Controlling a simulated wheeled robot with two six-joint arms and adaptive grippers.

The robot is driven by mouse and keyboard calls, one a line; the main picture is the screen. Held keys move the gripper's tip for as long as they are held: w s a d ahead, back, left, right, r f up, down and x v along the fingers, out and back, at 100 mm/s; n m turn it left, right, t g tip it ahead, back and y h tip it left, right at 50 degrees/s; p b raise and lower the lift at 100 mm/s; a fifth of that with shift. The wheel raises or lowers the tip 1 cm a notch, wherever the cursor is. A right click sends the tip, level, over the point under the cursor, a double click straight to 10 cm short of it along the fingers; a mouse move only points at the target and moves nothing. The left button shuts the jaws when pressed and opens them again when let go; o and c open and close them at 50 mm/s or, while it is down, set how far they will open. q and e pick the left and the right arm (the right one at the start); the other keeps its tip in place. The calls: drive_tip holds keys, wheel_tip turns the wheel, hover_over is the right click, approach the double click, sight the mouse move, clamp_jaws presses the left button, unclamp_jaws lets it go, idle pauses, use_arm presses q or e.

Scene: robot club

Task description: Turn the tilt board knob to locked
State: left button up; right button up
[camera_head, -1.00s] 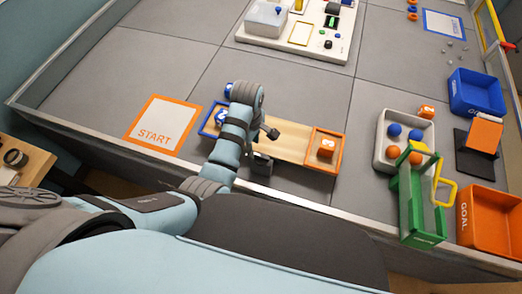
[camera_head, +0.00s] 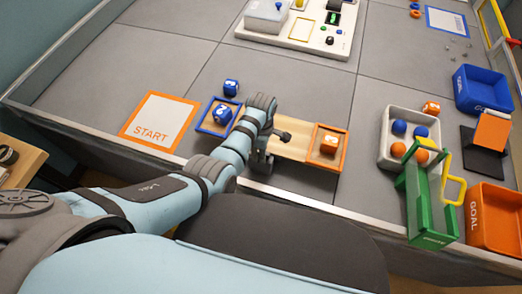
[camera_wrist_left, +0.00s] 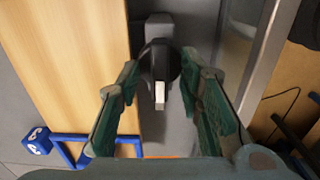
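The tilt board (camera_head: 292,146) is a wooden plank with a blue-framed end at left and an orange-framed end at right. Its knob (camera_wrist_left: 160,62) shows in the left wrist view: a round black knob with a white pointer towards the bottom of the picture, on a grey mount (camera_wrist_left: 160,24) beside the plank's edge. My left gripper (camera_wrist_left: 161,66) is open, with one green-padded finger on each side of the knob and visible gaps. In the head view, my left gripper (camera_head: 262,163) is at the board's front edge and the knob cannot be made out. No lock marking is legible. My right gripper is out of view.
Another blue cube (camera_head: 231,87) stands behind. The arena's front wall (camera_wrist_left: 262,60) runs close beside the knob. A grey ball tray (camera_head: 384,142) and green gate (camera_head: 421,205) stand right.

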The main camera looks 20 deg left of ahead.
use_arm(q)
clamp_jaws()
drive_tip(key=shift+r+m+p, duration=0.1)
drive_tip(key=shift+m+p, duration=0.2)
drive_tip(key=shift+m, duration=0.1)
drive_tip(key=shift+m+p, duration=0.55)
drive_tip(key=shift+m, duration=0.45)
drive_tip(key=m+p, duration=0.1)
drive_tip(key=m, duration=0.2)
drive_tip(key=shift+m, duration=0.3)
drive_tip(key=m+p, duration=0.1)
drive_tip(key=m, duration=1)
drive_tip(key=shift+p, duration=0.3)
drive_tip(key=shift+m, duration=0.4)
